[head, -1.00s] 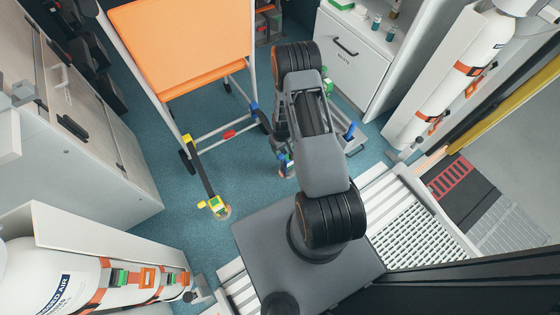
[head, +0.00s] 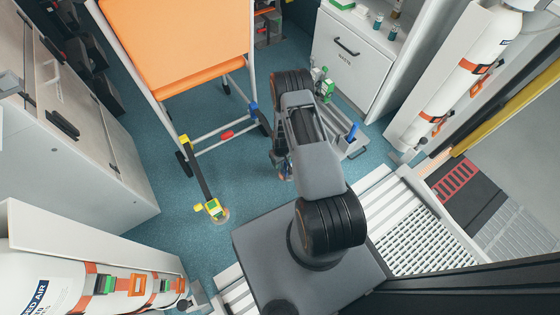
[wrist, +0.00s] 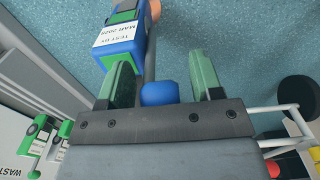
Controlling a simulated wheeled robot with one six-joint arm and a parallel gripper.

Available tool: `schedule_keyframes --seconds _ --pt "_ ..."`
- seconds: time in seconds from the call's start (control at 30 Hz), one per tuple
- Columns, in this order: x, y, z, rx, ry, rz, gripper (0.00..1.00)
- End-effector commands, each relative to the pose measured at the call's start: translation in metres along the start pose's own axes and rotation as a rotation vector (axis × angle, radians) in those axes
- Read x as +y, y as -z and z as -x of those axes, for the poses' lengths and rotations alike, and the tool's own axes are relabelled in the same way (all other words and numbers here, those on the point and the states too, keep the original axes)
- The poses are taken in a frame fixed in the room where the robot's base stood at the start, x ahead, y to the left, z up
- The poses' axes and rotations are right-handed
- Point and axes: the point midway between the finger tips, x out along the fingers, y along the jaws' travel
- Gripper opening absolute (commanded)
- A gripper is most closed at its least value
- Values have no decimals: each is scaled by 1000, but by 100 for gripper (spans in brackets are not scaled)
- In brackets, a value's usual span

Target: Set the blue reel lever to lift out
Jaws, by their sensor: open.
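In the wrist view, a blue reel body (wrist: 124,45) with green parts and a white "TEST BY" label sits at the upper left, beside a dark bar. A rounded blue piece (wrist: 158,93), seemingly the lever's end, shows between my gripper's fingers, near the palm. My gripper (wrist: 165,72) is open, its two green fingers on either side of that piece; I cannot tell whether they touch it. The left finger overlaps the reel's lower edge.
A blue upright lever (head: 352,131) stands right of my arm. The waste cabinet (head: 350,60) is behind.

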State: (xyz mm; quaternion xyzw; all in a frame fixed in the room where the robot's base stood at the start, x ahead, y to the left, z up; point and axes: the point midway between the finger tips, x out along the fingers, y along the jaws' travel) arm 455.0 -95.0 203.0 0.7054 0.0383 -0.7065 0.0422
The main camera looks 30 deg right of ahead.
Motion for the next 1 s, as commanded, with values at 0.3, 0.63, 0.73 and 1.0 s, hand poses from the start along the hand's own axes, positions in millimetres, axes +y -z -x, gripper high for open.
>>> schedule_keyframes --seconds 0.3,0.63,0.73,1.0 --pt "0 0 0 0 0 0 40" --pt "-1 0 0 -1 0 1 9" --pt "-1 0 0 -1 0 2 0" --pt "-6 2 0 -19 2 13 0"
